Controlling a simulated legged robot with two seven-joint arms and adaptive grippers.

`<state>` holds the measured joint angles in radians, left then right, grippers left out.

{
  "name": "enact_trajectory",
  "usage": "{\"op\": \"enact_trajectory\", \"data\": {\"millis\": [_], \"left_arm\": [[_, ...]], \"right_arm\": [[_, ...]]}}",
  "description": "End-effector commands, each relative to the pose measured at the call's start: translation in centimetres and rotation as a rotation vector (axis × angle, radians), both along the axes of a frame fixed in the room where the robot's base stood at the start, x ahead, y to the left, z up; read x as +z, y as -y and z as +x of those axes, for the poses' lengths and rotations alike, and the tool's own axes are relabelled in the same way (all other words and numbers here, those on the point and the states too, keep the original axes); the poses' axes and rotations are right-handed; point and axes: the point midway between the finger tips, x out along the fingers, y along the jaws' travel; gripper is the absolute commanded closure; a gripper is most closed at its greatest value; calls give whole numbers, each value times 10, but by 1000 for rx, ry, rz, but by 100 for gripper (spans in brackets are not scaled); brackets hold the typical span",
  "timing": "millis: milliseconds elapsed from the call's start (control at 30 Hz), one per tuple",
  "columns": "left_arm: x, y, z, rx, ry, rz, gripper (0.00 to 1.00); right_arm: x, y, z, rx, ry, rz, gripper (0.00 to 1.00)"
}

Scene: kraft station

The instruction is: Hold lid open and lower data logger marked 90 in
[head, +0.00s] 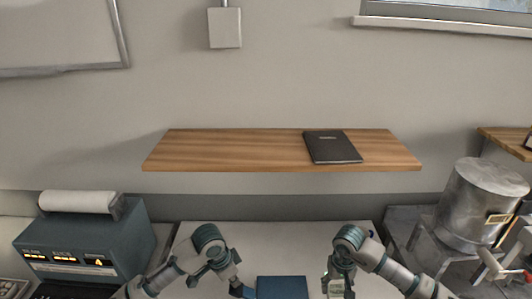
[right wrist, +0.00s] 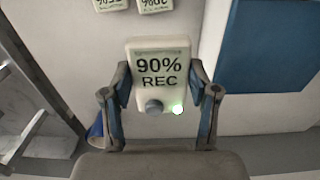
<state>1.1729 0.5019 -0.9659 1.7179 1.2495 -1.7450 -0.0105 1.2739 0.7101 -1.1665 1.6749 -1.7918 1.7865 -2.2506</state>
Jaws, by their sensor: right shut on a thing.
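A pale data logger (right wrist: 160,66) marked "90% REC", with a dark knob and a green light, is between the fingers of my right gripper (right wrist: 163,88) in the right wrist view. My right gripper (head: 340,284) is shut on it, low in the head view. A blue panel (head: 282,288), perhaps a lid or box, is cut off by the bottom edge between my grippers. It seems to show also in the right wrist view (right wrist: 268,45), right of the logger. My left gripper (head: 242,289) is by its left edge; contact and finger opening are unclear.
Two more pale labelled devices (right wrist: 124,4) lie on the white table (head: 300,240), at the top of the right wrist view. A dark teal instrument (head: 85,245) stands left. A wooden shelf (head: 240,150) with a dark notebook (head: 332,147) is above. A metal drum (head: 475,205) is right.

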Motion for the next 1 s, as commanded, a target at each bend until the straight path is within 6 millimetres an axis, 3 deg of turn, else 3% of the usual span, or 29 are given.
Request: {"op": "enact_trajectory", "data": {"millis": [1000], "left_arm": [[-75, -18, -1, 0, -3, 2, 100]], "right_arm": [[0, 0, 0, 0, 0, 1, 76]]}}
